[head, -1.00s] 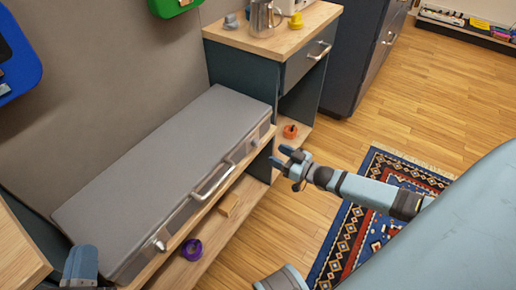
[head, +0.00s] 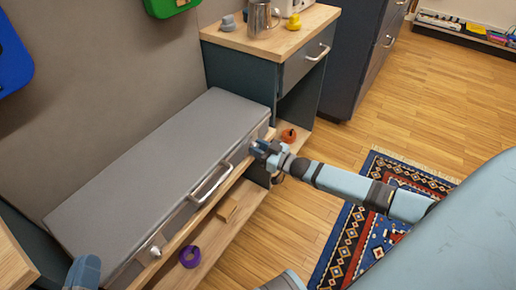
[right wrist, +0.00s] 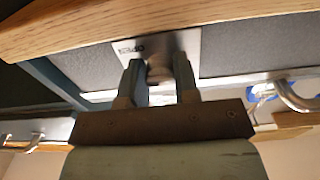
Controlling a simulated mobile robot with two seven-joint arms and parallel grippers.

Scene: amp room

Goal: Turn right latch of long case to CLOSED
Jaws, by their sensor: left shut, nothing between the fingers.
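The long grey case (head: 150,170) lies on a wooden shelf along the wall, its lid down and a handle (head: 210,182) on its front. Its left latch (head: 154,252) shows near the left end. My right gripper (head: 264,149) is at the right end of the case front and hides the right latch in the head view. In the right wrist view, the right latch knob (right wrist: 159,70) sits between the two spread fingers, in front of a plate that reads OPEN (right wrist: 128,49). I cannot tell whether the fingers touch it. My left gripper (head: 84,272) is shut and empty at the lower left.
A purple ring (head: 190,256) and a wooden block (head: 227,209) are on the lower shelf. An orange item (head: 288,135) is beyond my right gripper. A cabinet (head: 236,75) stands at the case's right end. The floor in front is open, with a patterned rug (head: 345,245).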

